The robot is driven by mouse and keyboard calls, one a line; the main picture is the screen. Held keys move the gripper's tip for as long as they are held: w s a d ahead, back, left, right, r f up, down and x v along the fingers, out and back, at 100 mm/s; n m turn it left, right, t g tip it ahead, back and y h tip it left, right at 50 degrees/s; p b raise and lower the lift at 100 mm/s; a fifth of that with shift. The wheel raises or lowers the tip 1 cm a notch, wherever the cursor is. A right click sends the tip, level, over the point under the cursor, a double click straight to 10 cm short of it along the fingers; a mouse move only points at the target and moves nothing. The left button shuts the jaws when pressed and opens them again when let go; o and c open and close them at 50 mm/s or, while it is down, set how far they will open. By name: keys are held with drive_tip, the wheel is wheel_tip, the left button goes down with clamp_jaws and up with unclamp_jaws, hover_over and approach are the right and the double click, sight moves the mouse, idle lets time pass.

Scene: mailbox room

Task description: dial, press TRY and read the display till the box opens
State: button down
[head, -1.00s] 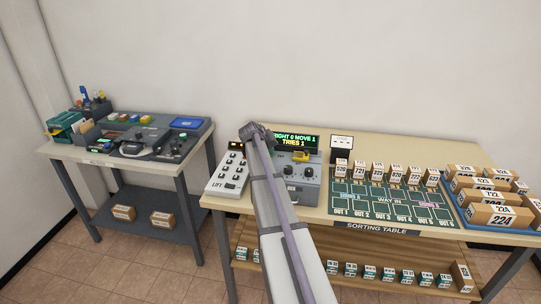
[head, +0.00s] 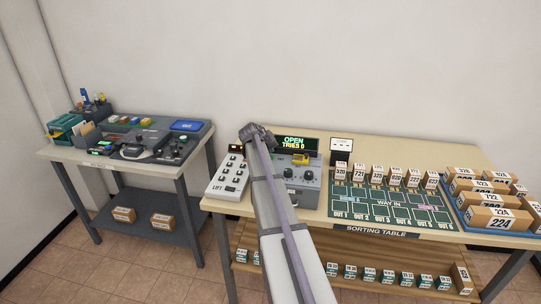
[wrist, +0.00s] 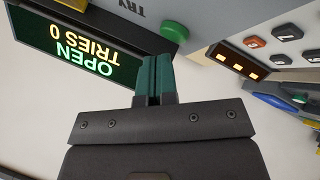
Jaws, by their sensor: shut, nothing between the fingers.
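The display (head: 297,144) on the grey dial box (head: 300,188) reads "OPEN" and "TRIES 0". It shows upside down in the wrist view (wrist: 68,50) with the same words. The green TRY button (wrist: 174,27) is just beyond my fingertips in the wrist view, with "TRY" printed beside it. My gripper (wrist: 155,62) is shut and empty, its green fingers together and pointing towards the button; a small gap seems to show. In the head view my arm hides the fingers and the box's left part. Dark knobs (head: 308,176) and a yellow part (head: 300,159) show on the box.
A grey LIFT keypad (head: 230,178) stands left of the box. A small card sign (head: 341,145), a green sorting mat (head: 385,216) and several numbered parcels (head: 497,218) lie to the right. A separate side table (head: 60,152) holds other devices.

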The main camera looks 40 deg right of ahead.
drive_tip(key=shift+r, duration=0.2)
wheel_tip(320, 180, up, 5)
drive_tip(key=p, duration=0.5)
drive_tip(key=shift+r, duration=0.1)
idle(0.6)
